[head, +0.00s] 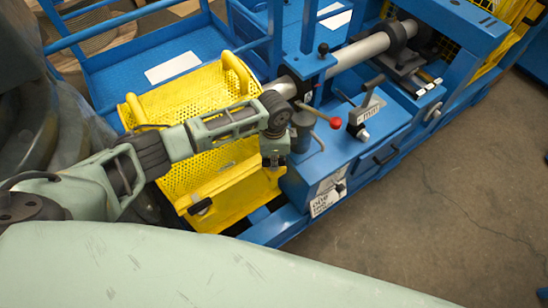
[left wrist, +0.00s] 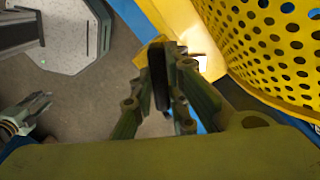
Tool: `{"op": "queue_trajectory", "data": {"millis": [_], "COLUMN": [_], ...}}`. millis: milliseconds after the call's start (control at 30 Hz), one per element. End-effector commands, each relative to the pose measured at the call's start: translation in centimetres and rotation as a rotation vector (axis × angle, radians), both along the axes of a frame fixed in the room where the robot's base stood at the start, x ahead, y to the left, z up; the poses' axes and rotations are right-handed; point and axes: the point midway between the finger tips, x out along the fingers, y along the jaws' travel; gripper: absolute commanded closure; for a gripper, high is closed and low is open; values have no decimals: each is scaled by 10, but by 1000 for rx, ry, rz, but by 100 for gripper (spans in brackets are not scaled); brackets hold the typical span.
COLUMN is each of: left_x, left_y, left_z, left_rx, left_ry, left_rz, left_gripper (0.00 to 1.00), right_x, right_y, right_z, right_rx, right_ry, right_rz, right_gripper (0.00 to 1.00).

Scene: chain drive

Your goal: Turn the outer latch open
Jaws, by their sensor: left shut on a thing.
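My left gripper (head: 273,161) points down at the right end of the yellow guard's front panel (head: 232,196). In the left wrist view its fingers (left wrist: 162,88) are closed on a dark, narrow latch handle (left wrist: 159,78), with yellow metal just behind it. In the head view the gripper hides this latch, so its angle there cannot be told. Another black latch (head: 200,207) shows at the panel's left end, apart from the gripper. My right gripper (left wrist: 32,111) seems to show at the left edge of the wrist view; its opening is unclear.
A yellow perforated basket guard (head: 190,98) stands behind the panel. To the right are a red-knobbed lever (head: 335,122), a grey shaft (head: 358,52) and a blue machine housing (head: 325,155). The concrete floor (head: 440,200) at the right is clear.

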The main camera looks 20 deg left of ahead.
Motion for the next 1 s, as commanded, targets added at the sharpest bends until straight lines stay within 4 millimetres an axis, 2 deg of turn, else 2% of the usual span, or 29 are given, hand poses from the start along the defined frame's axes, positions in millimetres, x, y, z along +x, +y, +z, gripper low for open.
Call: {"op": "queue_trajectory", "data": {"millis": [700,1000], "left_x": [2,2], "left_y": [1,1], "left_z": [1,1], "left_rx": [2,1], "left_ry": [-3,-4], "left_rz": [-674,-897], "left_gripper": [100,100], "right_x": [-3,-3], "right_y": [-3,-2], "right_z": [2,-1], "right_rx": [-3,-3], "right_ry": [4,4], "right_rz": [0,0], "right_gripper": [67,67]}}
